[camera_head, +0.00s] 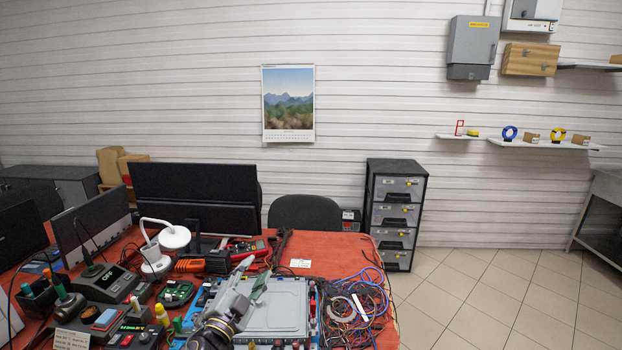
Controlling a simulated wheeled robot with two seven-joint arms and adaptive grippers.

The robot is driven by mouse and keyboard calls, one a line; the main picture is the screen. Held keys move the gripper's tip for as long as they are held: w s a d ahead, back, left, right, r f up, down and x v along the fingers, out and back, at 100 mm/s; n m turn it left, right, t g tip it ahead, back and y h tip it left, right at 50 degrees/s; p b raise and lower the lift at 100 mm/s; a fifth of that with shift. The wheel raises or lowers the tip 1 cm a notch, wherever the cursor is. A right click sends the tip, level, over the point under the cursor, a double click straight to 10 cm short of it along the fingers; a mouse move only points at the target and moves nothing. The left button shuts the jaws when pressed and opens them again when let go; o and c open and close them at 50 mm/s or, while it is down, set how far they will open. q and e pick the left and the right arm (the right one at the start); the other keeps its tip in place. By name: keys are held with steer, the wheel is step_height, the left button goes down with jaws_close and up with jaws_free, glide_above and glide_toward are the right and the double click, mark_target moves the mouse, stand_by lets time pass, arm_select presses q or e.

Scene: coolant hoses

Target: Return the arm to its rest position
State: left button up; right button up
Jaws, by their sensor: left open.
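My left gripper (252,277) shows at the bottom centre, above the cluttered red-topped table (325,250). Its two fingers are apart, and I see nothing held between them. It is over a flat grey device (283,312), which it partly covers. I cannot tell how high above the device it is. My right gripper is out of view. No coolant hose can be clearly picked out.
Tangled cables (352,305) lie right of the grey device. A white desk lamp (172,238), dark monitors (195,195) and soldering equipment (105,283) crowd the left side. A drawer cabinet (397,212) stands behind the table. The tiled floor at right is clear.

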arm_select(q)
steer(key=s+a+f+n+g+y, duration=0.3)
steer(key=s+a+f+n, duration=0.15)
steer(key=f, duration=0.25)
steer(key=s+a+f+n+g+y, duration=0.3)
steer(key=s+f+n+g+y, duration=0.15)
steer(key=f, duration=0.25)
steer(key=s+f+n+g+h, duration=0.1)
steer(key=s+f+g, duration=0.3)
steer(key=s, duration=0.6)
steer(key=s+f+n+g+h, duration=0.1)
steer(key=s+f+g, duration=0.35)
steer(key=s, duration=0.45)
step_height(320, 180, down, 32)
steer(key=s+a, duration=0.2)
steer(key=s+a+f, duration=0.4)
steer(key=s+f, duration=0.6)
steer(key=s+a+f+m+g, duration=0.1)
steer(key=s+a+f, duration=0.3)
steer(key=s+f, duration=0.6)
steer(key=shift+s+f+y, duration=0.35)
steer(key=shift+s+f, duration=0.05)
